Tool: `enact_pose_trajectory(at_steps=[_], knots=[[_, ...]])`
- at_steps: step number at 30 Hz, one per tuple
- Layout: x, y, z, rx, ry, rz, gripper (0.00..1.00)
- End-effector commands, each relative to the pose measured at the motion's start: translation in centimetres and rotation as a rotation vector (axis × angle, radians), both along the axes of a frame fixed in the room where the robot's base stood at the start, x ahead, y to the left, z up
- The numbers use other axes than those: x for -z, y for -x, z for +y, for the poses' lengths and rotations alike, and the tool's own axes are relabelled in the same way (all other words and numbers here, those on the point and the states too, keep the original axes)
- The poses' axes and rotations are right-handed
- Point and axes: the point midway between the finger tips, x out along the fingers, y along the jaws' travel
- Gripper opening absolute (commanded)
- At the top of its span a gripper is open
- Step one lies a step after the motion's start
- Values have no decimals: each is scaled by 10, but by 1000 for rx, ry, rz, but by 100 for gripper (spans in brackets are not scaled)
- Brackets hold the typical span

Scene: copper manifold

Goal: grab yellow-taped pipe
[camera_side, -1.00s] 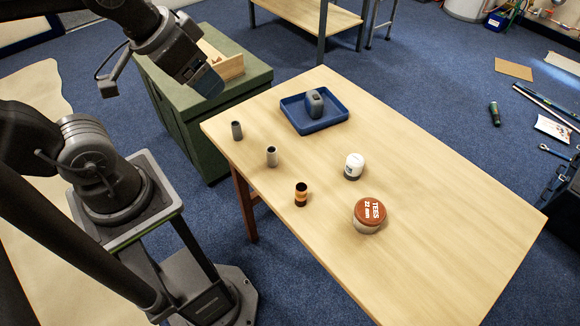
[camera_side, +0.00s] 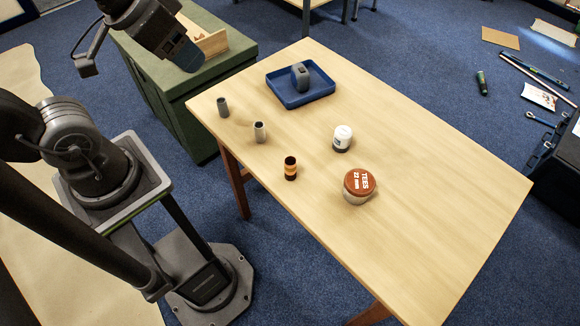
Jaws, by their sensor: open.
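The yellow-taped pipe (camera_side: 290,168) is a short dark tube with a yellow-orange band. It stands upright on the wooden table (camera_side: 430,190), near its left edge. Two plain grey pipes stand upright behind it, the nearer one (camera_side: 260,132) and the farther one (camera_side: 223,107). My gripper (camera_side: 188,56) is at the upper left, over the green cabinet and well away from the taped pipe. It is open and holds nothing that I can see. Its fingers are small and hard to make out.
A blue tray (camera_side: 300,88) with a grey object stands at the table's back. A white-capped jar (camera_side: 342,138) and a brown-lidded tub (camera_side: 359,186) marked TEES stand right of the taped pipe. The table's right half is clear. A green cabinet (camera_side: 185,100) stands to the left.

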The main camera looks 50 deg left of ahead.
Motion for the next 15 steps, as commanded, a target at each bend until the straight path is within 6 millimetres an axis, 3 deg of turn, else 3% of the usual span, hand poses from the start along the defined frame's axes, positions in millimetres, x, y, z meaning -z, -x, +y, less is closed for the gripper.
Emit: enact_pose_trajectory(at_steps=[10, 15], knots=[[1, -4, -2, 29, -11, 12, 59], [12, -29, -13, 234, -88, 85, 59]])
